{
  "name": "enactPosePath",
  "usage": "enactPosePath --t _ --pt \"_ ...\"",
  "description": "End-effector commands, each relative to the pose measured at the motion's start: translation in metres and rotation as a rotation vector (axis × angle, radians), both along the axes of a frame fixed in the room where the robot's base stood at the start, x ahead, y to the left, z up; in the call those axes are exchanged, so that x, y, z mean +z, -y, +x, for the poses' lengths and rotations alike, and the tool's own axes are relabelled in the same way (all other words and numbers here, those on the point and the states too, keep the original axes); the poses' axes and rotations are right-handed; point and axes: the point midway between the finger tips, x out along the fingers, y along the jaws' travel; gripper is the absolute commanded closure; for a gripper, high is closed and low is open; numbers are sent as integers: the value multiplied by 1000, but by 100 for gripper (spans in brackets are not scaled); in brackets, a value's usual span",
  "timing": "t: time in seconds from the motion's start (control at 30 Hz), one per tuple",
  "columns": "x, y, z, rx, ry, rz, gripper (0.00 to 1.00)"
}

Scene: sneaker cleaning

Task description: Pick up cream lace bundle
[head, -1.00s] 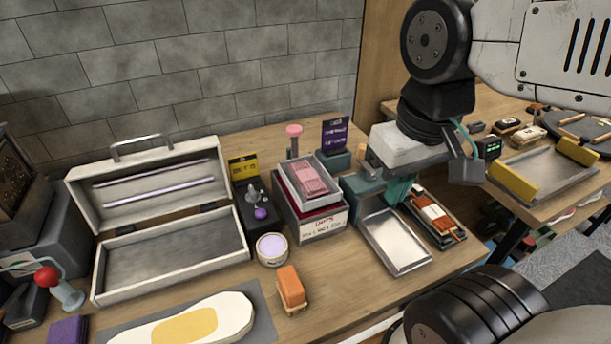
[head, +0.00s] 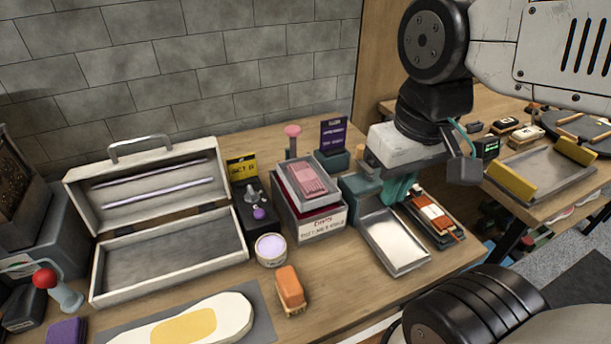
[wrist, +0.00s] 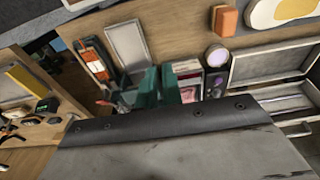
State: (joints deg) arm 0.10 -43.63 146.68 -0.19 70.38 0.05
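I cannot clearly make out a cream lace bundle. A small tan piece (head: 361,152) shows just behind my gripper in the head view, and a pale cream patch (wrist: 186,68) shows beside one finger in the wrist view; I cannot tell whether either is the bundle. My gripper (head: 381,190) points down between the labelled box and the metal tray, its teal fingers apart, with nothing seen between them. The fingers also show in the wrist view (wrist: 161,84). A dark box (head: 322,226) with a white label and a pink bundle (head: 311,177) on top stands to its left.
A metal tray (head: 396,243) and an orange-and-white bundle (head: 434,217) lie right of the box. A dark purple sign (head: 333,134) stands behind.

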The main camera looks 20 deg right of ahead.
Motion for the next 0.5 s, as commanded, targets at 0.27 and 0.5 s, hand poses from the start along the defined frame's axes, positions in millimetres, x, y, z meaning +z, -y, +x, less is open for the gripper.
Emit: enactPosePath --t 0.27,0.5 --pt "-14 -4 22 20 -111 -1 47" --pt "-33 -17 96 34 -200 -4 47"
